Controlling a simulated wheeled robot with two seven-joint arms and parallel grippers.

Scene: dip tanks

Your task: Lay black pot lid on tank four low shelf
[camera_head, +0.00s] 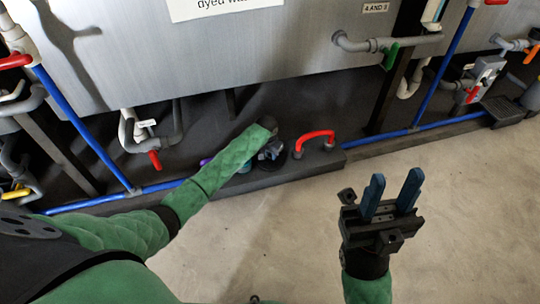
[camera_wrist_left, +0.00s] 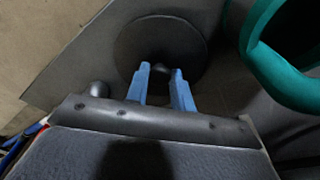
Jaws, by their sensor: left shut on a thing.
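The black pot lid (camera_wrist_left: 162,38) is a dark round disc with a small knob, seen in the left wrist view. My left gripper (camera_wrist_left: 161,72) is shut on its knob. In the head view my left gripper (camera_head: 271,152) is low at the dark low shelf (camera_head: 325,160) under the grey tank, and hides most of the lid. The lid is over the shelf surface; I cannot tell whether it touches it. My right gripper (camera_head: 393,192) is open and empty above the bare floor.
A red curved handle (camera_head: 315,136) stands just right of my left gripper. A teal thing (camera_wrist_left: 262,45) is close to the lid in the wrist view. Blue pipes (camera_head: 90,148) and grey valve pipes (camera_head: 385,44) run in front of the tanks. The floor (camera_head: 460,190) is clear.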

